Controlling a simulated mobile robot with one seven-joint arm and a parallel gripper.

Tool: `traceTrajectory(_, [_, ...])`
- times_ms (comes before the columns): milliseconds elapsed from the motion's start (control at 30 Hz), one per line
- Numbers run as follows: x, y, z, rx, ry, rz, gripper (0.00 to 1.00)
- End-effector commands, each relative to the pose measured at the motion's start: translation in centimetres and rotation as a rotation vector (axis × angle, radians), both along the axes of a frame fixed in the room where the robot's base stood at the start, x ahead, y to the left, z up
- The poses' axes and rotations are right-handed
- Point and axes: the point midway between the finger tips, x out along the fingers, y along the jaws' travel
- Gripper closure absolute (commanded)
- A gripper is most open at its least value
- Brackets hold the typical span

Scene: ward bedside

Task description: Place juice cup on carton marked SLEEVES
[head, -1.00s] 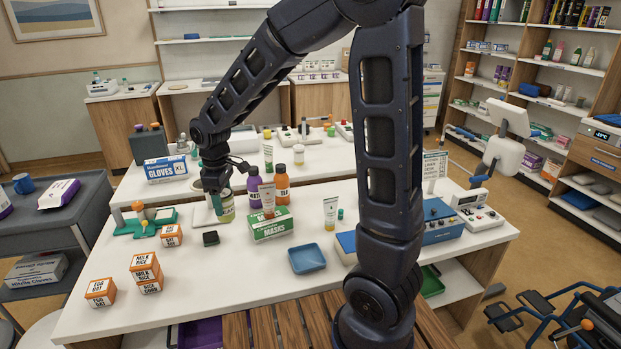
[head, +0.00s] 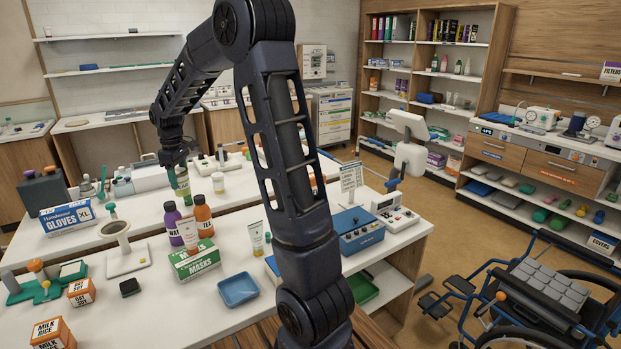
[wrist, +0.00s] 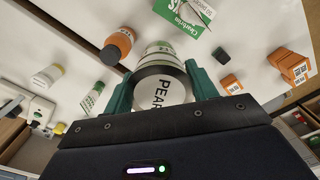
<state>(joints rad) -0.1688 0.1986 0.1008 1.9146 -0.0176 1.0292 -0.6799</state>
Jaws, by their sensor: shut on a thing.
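My gripper (head: 174,160) is shut on a green-banded cup (head: 183,183), held upright above the rear part of the white table. In the wrist view the cup (wrist: 160,93) sits between the green fingers, and its label reads "PEAR", cut off at the edge. I take it to be the juice cup. No carton with a readable SLEEVES mark shows. A green carton marked MASKS (head: 195,262) stands at the table's middle; it also shows in the wrist view (wrist: 185,15).
Purple and orange bottles (head: 203,214) stand behind the masks carton, close to the held cup. A glove box (head: 67,217), a blue tray (head: 238,290) and a blue device (head: 357,232) are on the table. A wheelchair (head: 530,295) stands right, before shelves.

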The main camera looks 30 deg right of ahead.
Motion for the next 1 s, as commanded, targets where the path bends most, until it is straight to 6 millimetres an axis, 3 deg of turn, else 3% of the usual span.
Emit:
traceTrajectory(200, [4.7,-7.3,1.6,0.001,-0.002,-0.08,0.7])
traceTrajectory(500, [9.2,-18.3,3.7,-0.001,-0.001,-0.181,0.7])
traceTrajectory(733, [11.2,-27.6,5.2,0.0,-0.002,-0.261,0.7])
traceTrajectory(1000, [11.5,-39.2,6.9,-0.002,-0.002,-0.353,0.7])
